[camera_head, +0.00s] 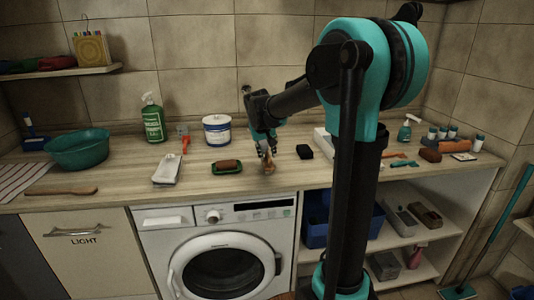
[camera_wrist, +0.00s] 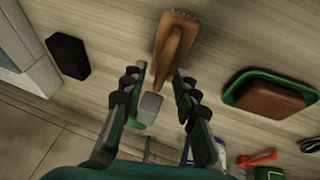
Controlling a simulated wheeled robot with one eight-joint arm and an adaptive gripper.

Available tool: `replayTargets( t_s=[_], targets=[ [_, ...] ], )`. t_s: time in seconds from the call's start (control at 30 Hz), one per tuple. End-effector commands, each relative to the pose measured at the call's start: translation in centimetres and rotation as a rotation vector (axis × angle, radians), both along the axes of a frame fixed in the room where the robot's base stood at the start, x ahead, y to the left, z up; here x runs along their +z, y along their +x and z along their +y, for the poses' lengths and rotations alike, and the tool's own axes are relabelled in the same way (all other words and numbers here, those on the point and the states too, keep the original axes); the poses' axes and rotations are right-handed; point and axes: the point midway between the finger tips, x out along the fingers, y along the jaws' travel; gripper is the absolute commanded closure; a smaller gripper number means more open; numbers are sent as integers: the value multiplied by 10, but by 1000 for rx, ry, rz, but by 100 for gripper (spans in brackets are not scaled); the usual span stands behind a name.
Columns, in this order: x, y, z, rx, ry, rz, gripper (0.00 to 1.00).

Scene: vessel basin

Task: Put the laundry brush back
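A wooden brush (camera_wrist: 176,40) with a tapering handle lies on the counter; bristles show faintly along its far edge. In the head view it is the small brown shape (camera_head: 269,174) near the counter's front edge, partly hidden by my gripper (camera_head: 265,155). In the wrist view my gripper (camera_wrist: 157,76) is open, with its two fingers apart on either side of the handle's narrow end. I see no clear contact. A green dish (camera_head: 216,171) holding a brown block (camera_head: 228,164) is left of my gripper; the dish (camera_wrist: 232,98) is at the right in the wrist view.
A black block (camera_head: 304,152) lies just right of my gripper. A washing machine (camera_head: 222,262) is below the counter.

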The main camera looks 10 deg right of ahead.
Motion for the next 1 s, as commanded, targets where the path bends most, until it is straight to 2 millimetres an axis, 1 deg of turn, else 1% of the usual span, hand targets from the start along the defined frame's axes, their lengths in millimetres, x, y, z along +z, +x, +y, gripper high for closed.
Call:
replayTargets(
  t_s=[0.2, 0.33, 0.47, 0.7, 0.8, 0.9, 1.0],
  targets=[
    [2, 0, 0, 0, 0, 0, 71],
    [12, -4, 2, 1, 0, 0, 71],
    [32, -13, 6, 0, 0, 0, 71],
    [77, -32, 15, 1, 0, 0, 71],
    [92, -39, 18, 1, 0, 0, 71],
    [102, -43, 20, 1, 0, 0, 71],
    [109, -45, 21, 1, 0, 0, 71]
  ],
)
